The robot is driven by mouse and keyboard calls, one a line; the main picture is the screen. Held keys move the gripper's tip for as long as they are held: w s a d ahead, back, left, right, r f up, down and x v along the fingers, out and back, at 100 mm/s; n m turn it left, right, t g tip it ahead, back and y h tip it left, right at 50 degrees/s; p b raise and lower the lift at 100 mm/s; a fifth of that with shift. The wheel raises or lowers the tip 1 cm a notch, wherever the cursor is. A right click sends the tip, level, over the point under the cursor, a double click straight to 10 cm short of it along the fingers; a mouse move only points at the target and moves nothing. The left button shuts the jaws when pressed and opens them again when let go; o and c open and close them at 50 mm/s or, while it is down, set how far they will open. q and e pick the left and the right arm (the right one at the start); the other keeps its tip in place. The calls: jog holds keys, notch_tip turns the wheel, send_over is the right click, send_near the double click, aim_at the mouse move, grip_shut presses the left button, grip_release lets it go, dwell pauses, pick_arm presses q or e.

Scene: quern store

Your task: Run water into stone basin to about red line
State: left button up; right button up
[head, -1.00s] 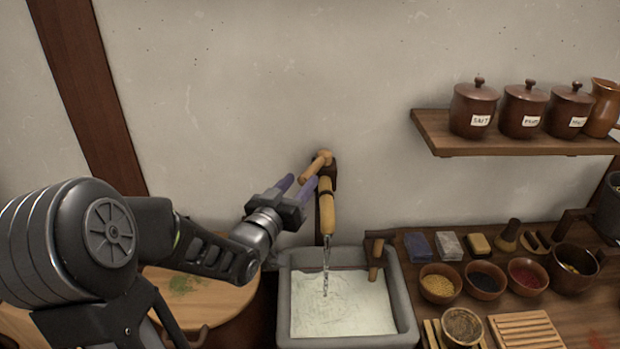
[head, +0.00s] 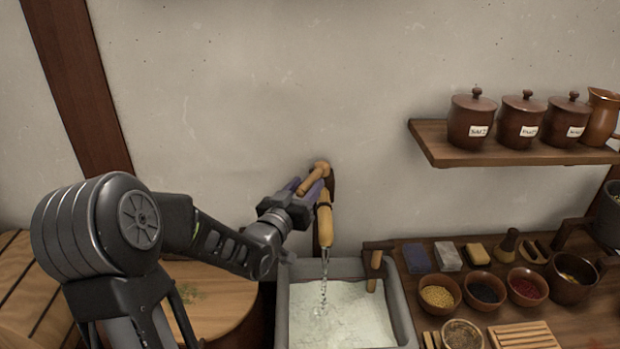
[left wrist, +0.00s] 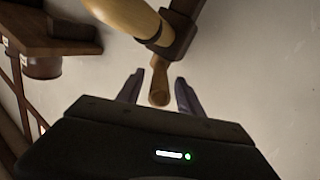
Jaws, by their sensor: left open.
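A wooden tap on the wall has a pale spout (head: 325,222) and a short wooden handle (head: 316,178). A thin stream of water (head: 323,285) runs from the spout into the grey stone basin (head: 284,310). Pale rippled water (head: 345,318) covers the basin's visible inside; I see no red line. My left gripper (head: 308,188) is at the handle, open. In the left wrist view the handle (left wrist: 160,80) lies between the two spread fingers (left wrist: 158,94), with gaps on both sides. My right gripper is not in view.
A wooden peg-like piece (head: 375,268) stands at the basin's right rim. Right of it a counter holds blocks and several bowls (head: 440,292). A shelf (head: 500,150) with lidded jars hangs above. A round wooden top (head: 215,305) is left of the basin.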

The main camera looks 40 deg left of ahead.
pick_arm(q)
jog(key=shift+w+a, duration=0.2)
jog(key=shift+w, duration=1.1)
grip_shut()
dwell(0.5)
